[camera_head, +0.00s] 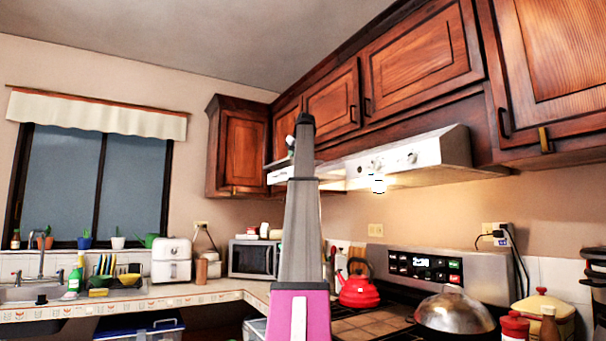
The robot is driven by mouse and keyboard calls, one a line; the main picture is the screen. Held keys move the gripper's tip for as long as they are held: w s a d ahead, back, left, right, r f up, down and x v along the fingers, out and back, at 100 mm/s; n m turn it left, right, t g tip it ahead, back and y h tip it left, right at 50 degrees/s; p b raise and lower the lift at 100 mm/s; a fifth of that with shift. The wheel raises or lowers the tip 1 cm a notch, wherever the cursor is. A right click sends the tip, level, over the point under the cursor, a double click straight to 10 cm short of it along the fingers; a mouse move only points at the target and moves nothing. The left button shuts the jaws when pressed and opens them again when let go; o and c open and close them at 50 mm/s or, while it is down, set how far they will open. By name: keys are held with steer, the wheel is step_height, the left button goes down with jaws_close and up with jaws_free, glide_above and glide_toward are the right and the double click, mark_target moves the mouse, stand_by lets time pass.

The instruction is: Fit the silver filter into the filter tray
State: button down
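I cannot pick out the silver filter or the filter tray in the head view. A grey, upward-tapering part with a pink base, which looks like my own arm, stands in the middle of the picture. No gripper fingers can be made out there. The hood is light metal with round knobs on its front, and a small bright white spot shows just below its front edge. My arm hides part of the hood and of the counter behind it.
The stove (370,325) holds a red kettle (360,291) and a silver domed lid (454,312). A microwave (254,259), a white air fryer (171,260) and a sink (22,292) line the back counter. Wooden cabinets (420,50) hang above the hood.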

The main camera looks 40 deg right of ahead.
steer(key=s+d+f, duration=0.1)
steer(key=s, duration=0.1)
steer(key=s+d+f, duration=0.1)
steer(key=d+f, duration=0.1)
steer(key=shift+s+d, duration=0.1)
steer(key=shift+s, duration=0.3)
steer(key=shift+f, duration=2.05)
steer(key=c, duration=1.2)
jaws_free()
steer(key=shift+r, duration=0.1)
steer(key=v, duration=1.1)
steer(key=shift+s+r, duration=0.35)
steer(key=shift+s, duration=0.1)
